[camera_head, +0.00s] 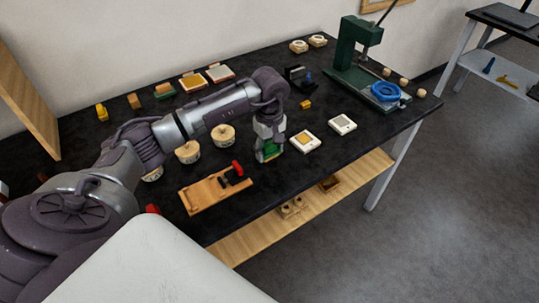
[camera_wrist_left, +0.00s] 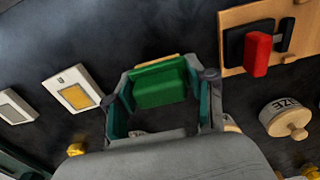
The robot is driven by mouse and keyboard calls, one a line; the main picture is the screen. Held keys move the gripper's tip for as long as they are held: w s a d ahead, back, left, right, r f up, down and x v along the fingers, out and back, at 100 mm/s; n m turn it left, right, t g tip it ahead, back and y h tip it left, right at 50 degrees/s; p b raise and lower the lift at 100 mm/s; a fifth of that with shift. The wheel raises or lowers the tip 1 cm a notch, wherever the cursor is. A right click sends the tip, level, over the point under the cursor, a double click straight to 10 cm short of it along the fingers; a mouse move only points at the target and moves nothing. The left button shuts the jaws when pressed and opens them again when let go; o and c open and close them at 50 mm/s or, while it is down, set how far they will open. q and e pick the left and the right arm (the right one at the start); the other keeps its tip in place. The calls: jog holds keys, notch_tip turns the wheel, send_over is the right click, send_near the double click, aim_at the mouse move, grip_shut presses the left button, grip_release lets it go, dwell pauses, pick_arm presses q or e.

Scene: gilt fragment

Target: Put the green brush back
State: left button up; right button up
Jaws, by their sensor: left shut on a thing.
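My left gripper (camera_head: 268,151) is over the middle of the black bench, near its front edge. It is shut on a green block-shaped thing, which looks like the green brush (camera_head: 269,148). In the left wrist view the brush (camera_wrist_left: 160,86) sits between the two fingers of the gripper (camera_wrist_left: 160,98), with a tan strip along its far edge. I cannot tell whether it touches the bench. My right gripper is not in view.
A wooden board with a red-handled tool (camera_head: 216,191) lies left of the gripper. Two white square pads (camera_head: 305,141) (camera_head: 342,124) lie to its right. Lidded round pots (camera_head: 223,135) stand behind the board. A green press (camera_head: 352,52) stands at the back right.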

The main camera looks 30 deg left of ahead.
aim_at(270, 158)
pick_arm(q)
notch_tip(270, 158, down, 2)
jog(key=shift+s+f+p, duration=0.1)
jog(key=shift+f+p, duration=0.15)
jog(key=shift+p, duration=0.2)
jog(key=shift+f, duration=0.65)
jog(key=o, duration=1.1)
jog(key=shift+r, duration=0.1)
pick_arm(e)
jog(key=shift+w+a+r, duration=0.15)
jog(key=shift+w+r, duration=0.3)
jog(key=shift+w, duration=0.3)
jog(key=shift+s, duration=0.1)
